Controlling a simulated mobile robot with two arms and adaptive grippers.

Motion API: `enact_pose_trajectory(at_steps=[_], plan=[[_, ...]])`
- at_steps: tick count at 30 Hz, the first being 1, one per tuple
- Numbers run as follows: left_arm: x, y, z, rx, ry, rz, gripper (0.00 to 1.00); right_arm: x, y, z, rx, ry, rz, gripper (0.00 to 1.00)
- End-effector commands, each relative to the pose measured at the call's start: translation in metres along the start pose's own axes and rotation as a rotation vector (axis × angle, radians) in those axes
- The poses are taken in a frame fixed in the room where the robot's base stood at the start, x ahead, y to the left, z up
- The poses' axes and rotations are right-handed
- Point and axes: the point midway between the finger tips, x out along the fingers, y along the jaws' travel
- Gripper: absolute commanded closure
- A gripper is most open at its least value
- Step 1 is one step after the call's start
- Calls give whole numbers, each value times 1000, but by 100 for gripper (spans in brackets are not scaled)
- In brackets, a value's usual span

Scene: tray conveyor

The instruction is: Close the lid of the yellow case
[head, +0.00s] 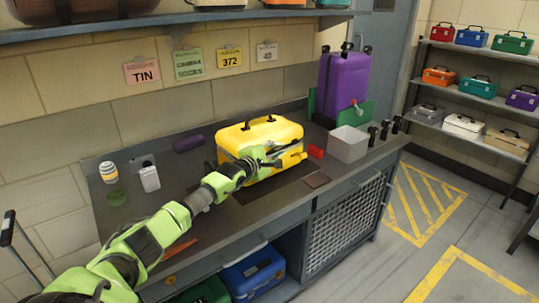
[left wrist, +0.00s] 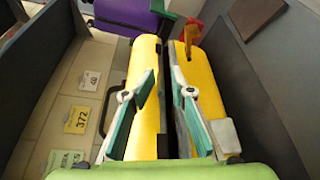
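The yellow case (head: 262,132) stands on the dark worktop, its black handle on top. Its lid looks down or nearly down in the head view. In the left wrist view the lid (left wrist: 145,65) and the base (left wrist: 203,80) show as two yellow bands with a dark strip between them. I cannot tell whether the lid is fully shut. A yellow latch (head: 292,160) sticks out at the front. My left gripper (head: 268,158) is at the case's front, its two fingers (left wrist: 168,75) apart with nothing held between them. My right gripper is not in view.
A red block (head: 316,151) and a grey open bin (head: 348,144) stand right of the case. A purple suitcase (head: 343,85) stands behind. A brown flat piece (head: 317,180) lies near the front edge. A shelf (head: 180,22) hangs above.

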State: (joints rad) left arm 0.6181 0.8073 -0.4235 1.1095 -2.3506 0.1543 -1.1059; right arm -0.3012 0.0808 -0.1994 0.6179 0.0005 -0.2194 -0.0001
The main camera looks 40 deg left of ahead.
Motion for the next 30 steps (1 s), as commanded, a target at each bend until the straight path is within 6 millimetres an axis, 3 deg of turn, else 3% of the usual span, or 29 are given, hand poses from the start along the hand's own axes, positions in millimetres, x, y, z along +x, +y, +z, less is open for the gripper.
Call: enact_pose_trajectory(at_steps=[21, 30], plan=[[-94, -1, 1, 2, 0, -2, 77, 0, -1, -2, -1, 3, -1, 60], [-115, 0, 2, 2, 0, 0, 77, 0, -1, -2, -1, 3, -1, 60]])
